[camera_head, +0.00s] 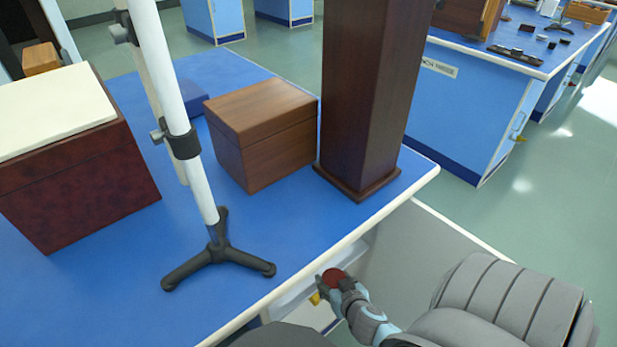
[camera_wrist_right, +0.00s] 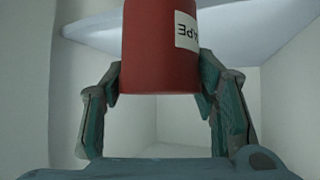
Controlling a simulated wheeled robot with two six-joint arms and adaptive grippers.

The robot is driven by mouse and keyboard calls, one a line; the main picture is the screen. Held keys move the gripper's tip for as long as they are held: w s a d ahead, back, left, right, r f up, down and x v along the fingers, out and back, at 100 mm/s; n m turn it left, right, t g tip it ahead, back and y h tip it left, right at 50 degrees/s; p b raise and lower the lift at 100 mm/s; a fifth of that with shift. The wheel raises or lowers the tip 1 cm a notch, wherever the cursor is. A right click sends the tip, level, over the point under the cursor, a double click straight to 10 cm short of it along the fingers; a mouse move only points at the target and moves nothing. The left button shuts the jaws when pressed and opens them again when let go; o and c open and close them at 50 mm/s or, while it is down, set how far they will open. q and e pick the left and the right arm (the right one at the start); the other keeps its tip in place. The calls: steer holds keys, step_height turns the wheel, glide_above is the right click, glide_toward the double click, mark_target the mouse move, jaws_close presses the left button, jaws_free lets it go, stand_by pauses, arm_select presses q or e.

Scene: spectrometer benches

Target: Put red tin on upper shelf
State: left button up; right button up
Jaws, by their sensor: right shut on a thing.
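The red tin (camera_wrist_right: 158,60) is a red cylinder with a white label, part of which reads "APE". My right gripper (camera_wrist_right: 160,85) is shut on it, with one finger on each side near its lower end. In the head view the red tin (camera_head: 334,276) shows as a small dark red round top in my right gripper (camera_head: 336,283), beside the front edge of the blue bench. In the right wrist view a pale shelf board (camera_wrist_right: 190,38) runs across behind the tin, inside a white compartment. Which shelf it is, I cannot tell. My left gripper is not in view.
The blue bench top (camera_head: 300,222) carries a white stand with a black tripod foot (camera_head: 218,258), a wooden box (camera_head: 262,135), a dark wooden column (camera_head: 365,100) and a dark red box (camera_head: 85,180). Another blue bench (camera_head: 465,110) stands at the back right, with open floor between.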

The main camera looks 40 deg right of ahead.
steer(key=w+d, duration=0.1)
steer(key=w, duration=0.2)
steer(key=w+d+b, duration=0.1)
steer(key=w+d, duration=0.1)
steer(key=w, duration=0.2)
steer(key=w+d+b, duration=0.1)
steer(key=w, duration=0.3)
steer(key=shift+w+d+f, duration=0.15)
steer(key=shift+d+f, duration=0.2)
steer(key=shift+f, duration=0.05)
step_height(320, 180, down, 3)
steer(key=shift+f+b, duration=0.1)
steer(key=shift+b, duration=1.05)
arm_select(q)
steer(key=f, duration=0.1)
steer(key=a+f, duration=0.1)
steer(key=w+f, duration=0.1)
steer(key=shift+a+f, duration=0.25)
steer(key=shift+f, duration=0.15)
arm_select(e)
steer(key=o, duration=1.3)
steer(key=shift+c, duration=0.2)
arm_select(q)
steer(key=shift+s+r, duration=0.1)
